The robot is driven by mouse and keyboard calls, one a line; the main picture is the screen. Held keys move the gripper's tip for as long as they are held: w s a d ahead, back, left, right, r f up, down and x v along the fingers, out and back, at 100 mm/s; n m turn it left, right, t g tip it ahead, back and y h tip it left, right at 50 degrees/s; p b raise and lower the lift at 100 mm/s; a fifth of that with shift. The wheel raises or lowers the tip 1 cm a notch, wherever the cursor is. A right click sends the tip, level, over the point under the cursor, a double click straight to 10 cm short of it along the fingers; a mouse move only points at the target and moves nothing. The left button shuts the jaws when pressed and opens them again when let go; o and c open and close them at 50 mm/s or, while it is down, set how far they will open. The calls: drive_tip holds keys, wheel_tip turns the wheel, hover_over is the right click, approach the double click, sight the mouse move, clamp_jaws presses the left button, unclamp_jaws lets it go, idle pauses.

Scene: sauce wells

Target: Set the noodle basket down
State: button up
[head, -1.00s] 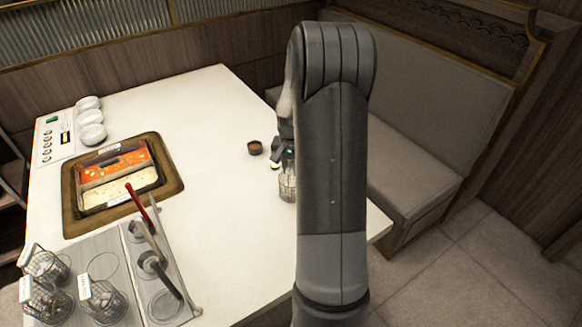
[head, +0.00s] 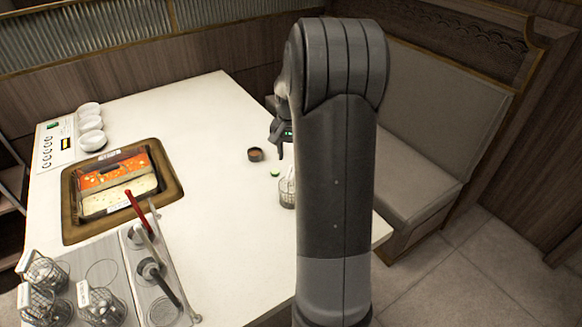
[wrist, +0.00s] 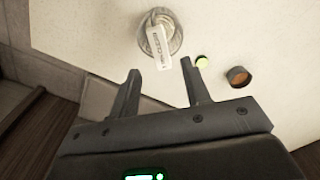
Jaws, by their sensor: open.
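The noodle basket (head: 287,194) is a small wire basket standing on the white table, partly hidden behind my arm in the head view. In the wrist view the basket (wrist: 176,40) shows from above, with a white printed tag (wrist: 156,42) at its side. My gripper (head: 277,138) is above the table beyond the basket in the head view. In the wrist view its two fingers (wrist: 160,85) are spread, with nothing between them, and the basket lies past the fingertips, apart from them.
A small brown cup (head: 255,154) and a green round piece (head: 275,172) are near the basket. A divided hotpot (head: 112,203) is sunk in the table at left. More wire baskets (head: 45,271) stand front left. White bowls (head: 91,125) line the back left. A grey bench (head: 420,160) is at right.

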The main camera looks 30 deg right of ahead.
drive_tip(key=s+a+r+n+t, duration=0.1)
drive_tip(key=s+a+r+n, duration=0.1)
drive_tip(key=s+a+r, duration=0.4)
drive_tip(key=s+a+r+n+t, duration=0.2)
drive_tip(key=s+a+r, duration=0.2)
drive_tip(key=a+r, duration=0.5)
drive_tip(key=s+a+n+t, duration=0.1)
drive_tip(key=s+a+n, duration=0.1)
drive_tip(key=s+a, duration=0.2)
drive_tip(key=s+a+n+t, duration=0.1)
drive_tip(key=s+a+n, duration=0.2)
drive_tip(key=s, duration=0.7)
drive_tip(key=shift+a+r+t, duration=0.3)
drive_tip(key=shift+a+r, duration=0.1)
drive_tip(key=shift+a, duration=0.6)
